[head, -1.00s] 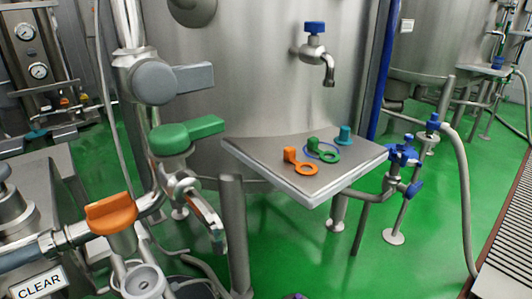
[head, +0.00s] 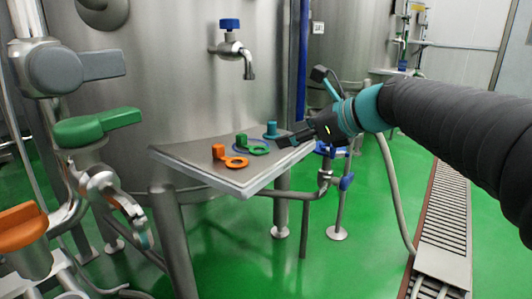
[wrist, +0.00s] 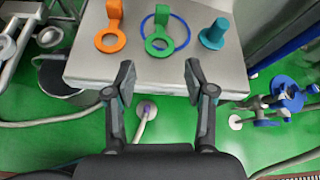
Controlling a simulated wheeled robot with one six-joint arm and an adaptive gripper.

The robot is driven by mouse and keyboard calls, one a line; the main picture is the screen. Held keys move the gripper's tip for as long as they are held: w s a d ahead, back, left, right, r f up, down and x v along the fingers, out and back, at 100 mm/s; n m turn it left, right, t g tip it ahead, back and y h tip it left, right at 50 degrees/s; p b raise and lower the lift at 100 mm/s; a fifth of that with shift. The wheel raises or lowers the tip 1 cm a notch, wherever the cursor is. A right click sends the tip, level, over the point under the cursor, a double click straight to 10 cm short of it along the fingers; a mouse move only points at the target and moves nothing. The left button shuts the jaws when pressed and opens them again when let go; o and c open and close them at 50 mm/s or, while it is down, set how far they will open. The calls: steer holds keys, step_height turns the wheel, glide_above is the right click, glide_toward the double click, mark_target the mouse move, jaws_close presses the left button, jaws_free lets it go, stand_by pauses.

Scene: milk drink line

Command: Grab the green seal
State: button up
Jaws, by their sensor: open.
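The green seal (head: 252,146) lies on a small steel shelf (head: 187,151) fixed to the big tank, with a ring at one end and an upright tab at the other. A blue ring (wrist: 183,27) lies around or under it; I cannot tell which. In the wrist view the green seal (wrist: 159,48) is at top centre, ahead of and between my fingers. My gripper (wrist: 158,78) is open and empty, its fingertips over the shelf's front part, apart from the seal. In the head view my gripper (head: 288,139) comes in from the right, near the shelf's right side.
An orange seal (head: 219,152) lies left of the green one, and a teal plug (head: 271,129) stands to its right. A tap (head: 233,48) juts from the tank above the shelf. Blue-handled valves (head: 345,181) and pipes stand below right.

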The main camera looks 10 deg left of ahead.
mark_target(243, 135)
steer(key=w+a+m, duration=0.1)
steer(key=w+a+r+m+y, duration=0.1)
steer(key=shift+w+a, duration=0.15)
steer(key=shift+a, duration=0.25)
steer(key=b+x, duration=0.1)
steer(key=x, duration=0.5)
steer(key=shift+a+f, duration=0.25)
steer(key=shift+a, duration=0.1)
steer(key=shift+s+b+x, duration=0.1)
steer(key=shift+b+x, duration=0.15)
steer(key=shift+x, duration=1.3)
steer(key=shift+s+b+x, duration=0.15)
steer(key=shift+b+x, duration=0.05)
steer(key=shift+x, duration=1.35)
steer(key=c, duration=0.9)
